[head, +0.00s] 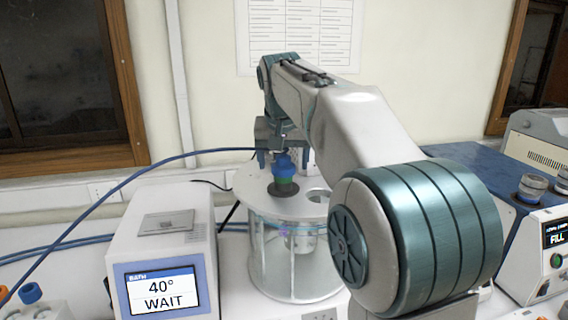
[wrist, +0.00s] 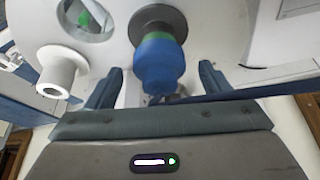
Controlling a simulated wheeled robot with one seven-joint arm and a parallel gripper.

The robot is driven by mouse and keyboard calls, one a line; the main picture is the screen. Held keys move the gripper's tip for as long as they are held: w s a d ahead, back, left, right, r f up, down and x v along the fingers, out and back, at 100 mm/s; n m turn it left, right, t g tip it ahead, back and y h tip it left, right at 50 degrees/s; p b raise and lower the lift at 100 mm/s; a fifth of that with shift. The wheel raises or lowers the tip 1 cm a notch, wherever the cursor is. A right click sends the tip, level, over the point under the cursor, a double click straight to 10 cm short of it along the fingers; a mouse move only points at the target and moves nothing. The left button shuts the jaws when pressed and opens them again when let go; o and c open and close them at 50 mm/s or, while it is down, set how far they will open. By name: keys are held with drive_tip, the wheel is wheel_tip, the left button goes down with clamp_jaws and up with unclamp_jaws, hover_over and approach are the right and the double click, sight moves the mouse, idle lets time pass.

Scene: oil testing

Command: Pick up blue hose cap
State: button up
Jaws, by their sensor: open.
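The blue hose cap (head: 284,166) sits upright on a green-banded neck in the round lid (head: 250,184) of the clear bath vessel. A thin blue hose (head: 150,165) runs from it to the left. In the wrist view the cap (wrist: 158,62) is a blue cylinder with a grey collar beyond it. My gripper (head: 283,156) is open above and around the cap. In the wrist view my two fingers (wrist: 160,80) stand apart on either side of the cap. Gaps show on both sides, so no contact is visible. The cap's far side is hidden.
The bath unit (head: 165,245) with a "40° WAIT" screen stands at the left. The lid has an open hole (head: 318,195) right of the cap. A white spool-shaped part (wrist: 58,72) shows in the wrist view. A blue-and-white machine (head: 535,220) stands at the right.

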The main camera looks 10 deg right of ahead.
drive_tip(key=c, duration=1.1)
drive_tip(key=shift+o, duration=0.2)
drive_tip(key=shift+r, duration=0.1)
